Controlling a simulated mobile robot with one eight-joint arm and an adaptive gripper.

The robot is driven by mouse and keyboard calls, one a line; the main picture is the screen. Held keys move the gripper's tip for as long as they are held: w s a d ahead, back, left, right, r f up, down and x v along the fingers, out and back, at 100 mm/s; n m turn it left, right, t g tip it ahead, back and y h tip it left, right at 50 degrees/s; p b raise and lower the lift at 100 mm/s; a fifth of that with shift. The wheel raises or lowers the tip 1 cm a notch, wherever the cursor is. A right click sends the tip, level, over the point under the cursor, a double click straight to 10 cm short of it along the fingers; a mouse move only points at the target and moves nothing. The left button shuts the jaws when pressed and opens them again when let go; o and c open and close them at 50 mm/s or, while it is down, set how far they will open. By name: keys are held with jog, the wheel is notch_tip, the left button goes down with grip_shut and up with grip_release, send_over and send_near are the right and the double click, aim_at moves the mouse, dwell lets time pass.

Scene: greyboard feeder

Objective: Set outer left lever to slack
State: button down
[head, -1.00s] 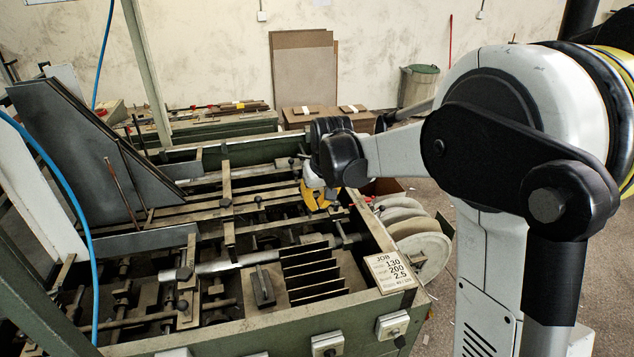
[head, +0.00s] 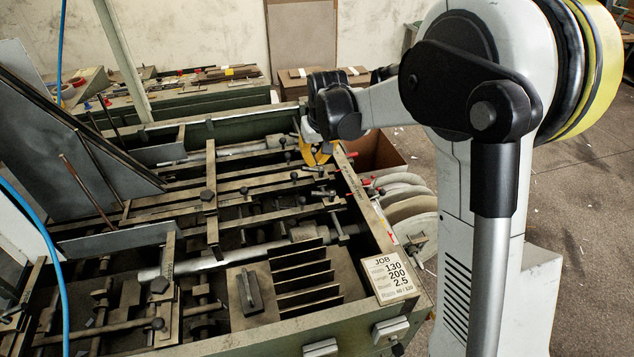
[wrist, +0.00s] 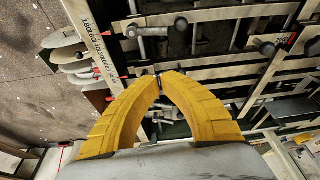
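My gripper (head: 318,154) has yellow fingers and hangs over the far right part of the green feeder machine (head: 230,343). In the wrist view the fingers of my gripper (wrist: 160,77) curve together, their tips almost touching, with nothing visible between them. Several black-knobbed levers sit on the machine's bars.
A ruler-marked rail (wrist: 100,45) runs along the machine's side, with pale reels (head: 408,208) outside it. A job card (head: 393,278) lies on the near right corner. Upright plates (head: 305,275) and a black handle (head: 250,292) stand nearby. Open floor lies to the right.

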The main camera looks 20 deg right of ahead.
notch_tip(320, 180, down, 9)
jog(key=b, duration=0.2)
jog(key=shift+s+b, duration=0.3)
jog(key=shift+s, duration=0.05)
